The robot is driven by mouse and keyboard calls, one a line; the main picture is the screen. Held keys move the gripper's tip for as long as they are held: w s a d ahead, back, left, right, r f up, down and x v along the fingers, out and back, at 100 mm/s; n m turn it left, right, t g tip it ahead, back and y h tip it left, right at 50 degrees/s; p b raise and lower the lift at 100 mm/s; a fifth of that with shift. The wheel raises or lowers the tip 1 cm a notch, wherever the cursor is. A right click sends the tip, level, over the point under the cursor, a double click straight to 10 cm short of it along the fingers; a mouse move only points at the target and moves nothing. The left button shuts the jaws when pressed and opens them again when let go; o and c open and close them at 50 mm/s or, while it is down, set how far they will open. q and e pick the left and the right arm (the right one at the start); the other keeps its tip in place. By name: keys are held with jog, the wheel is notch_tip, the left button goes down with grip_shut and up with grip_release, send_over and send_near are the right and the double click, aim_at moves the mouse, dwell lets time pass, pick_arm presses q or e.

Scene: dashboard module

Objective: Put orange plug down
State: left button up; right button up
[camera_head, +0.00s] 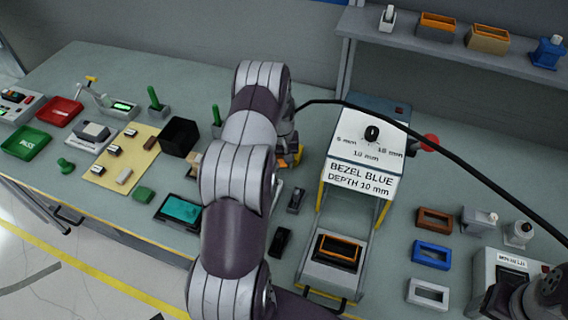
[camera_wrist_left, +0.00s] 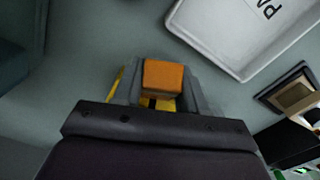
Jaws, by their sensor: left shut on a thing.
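The orange plug (camera_wrist_left: 163,76) is between the fingers of my left gripper (camera_wrist_left: 160,97) in the left wrist view, with a yellow part showing just below it. My left gripper is shut on the plug. In the head view, my left arm hides most of this gripper; a small orange and yellow patch, likely the plug (camera_head: 293,157), shows beside it, left of the bezel press station. I cannot tell whether the plug touches the table. My right gripper is not clearly seen.
The bezel station (camera_head: 366,165) stands right of my left arm. A black bin (camera_head: 180,136), a teal-screened module (camera_head: 181,209) and small black parts lie close around. A white lettered tray (camera_wrist_left: 250,35) is at the wrist view's upper right. Several bezels lie right. A black cable crosses above the station.

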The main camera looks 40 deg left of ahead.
aim_at(281, 174)
pick_arm(q)
jog(key=shift+s+f, duration=0.25)
jog(key=shift+f, duration=0.9)
jog(key=shift+w+f, duration=0.2)
jog(key=shift+f, duration=0.25)
jog(key=o, duration=1.2)
jog(key=shift+s+r, duration=0.1)
jog(key=shift+r, duration=0.05)
pick_arm(e)
jog(key=shift+s+r, duration=0.2)
jog(key=shift+r, duration=0.1)
